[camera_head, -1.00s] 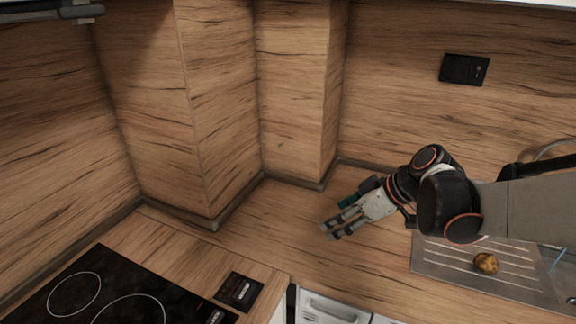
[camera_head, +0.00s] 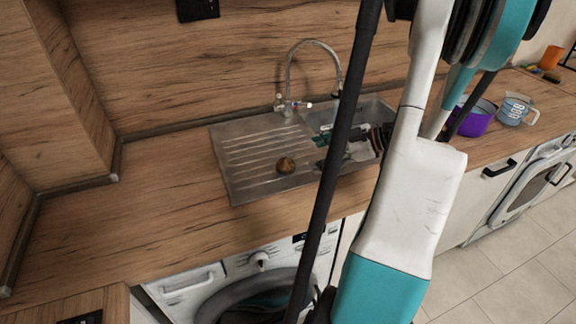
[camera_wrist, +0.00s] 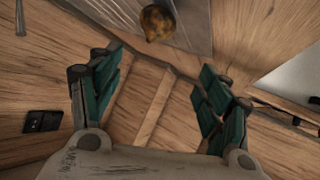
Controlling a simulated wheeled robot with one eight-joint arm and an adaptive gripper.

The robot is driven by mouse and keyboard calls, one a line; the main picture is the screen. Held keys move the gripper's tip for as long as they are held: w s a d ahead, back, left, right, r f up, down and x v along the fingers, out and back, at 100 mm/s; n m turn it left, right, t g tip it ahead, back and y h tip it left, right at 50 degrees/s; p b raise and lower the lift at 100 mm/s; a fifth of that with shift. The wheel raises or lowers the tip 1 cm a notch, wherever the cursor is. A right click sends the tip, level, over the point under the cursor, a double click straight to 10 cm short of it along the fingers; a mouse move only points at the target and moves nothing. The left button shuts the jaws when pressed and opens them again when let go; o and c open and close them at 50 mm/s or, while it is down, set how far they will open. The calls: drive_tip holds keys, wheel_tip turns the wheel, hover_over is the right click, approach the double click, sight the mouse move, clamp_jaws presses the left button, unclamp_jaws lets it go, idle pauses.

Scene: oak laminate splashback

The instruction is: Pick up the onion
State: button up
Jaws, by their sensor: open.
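The onion (camera_head: 285,165), small, round and golden brown, lies on the ribbed metal drainboard (camera_head: 240,180) left of the sink basin. In the wrist view the onion (camera_wrist: 158,22) is at the top centre, beyond the fingertips and apart from them. My gripper (camera_wrist: 160,66) is open and empty, with its teal and dark fingers spread wide.
A curved tap (camera_head: 290,75) rises behind the sink. A purple pot (camera_head: 474,118) and a pale blue mug (camera_head: 515,108) stand on the counter to the right. The wooden counter (camera_head: 150,190) left of the drainboard is clear, above a washing machine (camera_head: 250,285).

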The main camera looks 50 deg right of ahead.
drive_tip(key=s+d, duration=0.1)
drive_tip(key=s, duration=0.1)
drive_tip(key=b, duration=0.2)
approach(289, 163)
drive_tip(key=x, duration=0.4)
drive_tip(key=shift+w+a, duration=0.2)
drive_tip(key=shift+a, duration=0.15)
drive_tip(key=shift+d+f+b+x, duration=0.15)
drive_tip(key=shift+b+x, duration=0.55)
drive_tip(key=shift+x, duration=0.7)
drive_tip(key=shift+d+f+b+x, duration=0.1)
drive_tip(key=shift+d+b+x, duration=0.1)
drive_tip(key=shift+b+x, duration=0.85)
drive_tip(key=shift+w+a+p, duration=0.1)
drive_tip(key=shift+w+p, duration=0.2)
drive_tip(key=shift+p, duration=0.1)
drive_tip(key=c, duration=1.2)
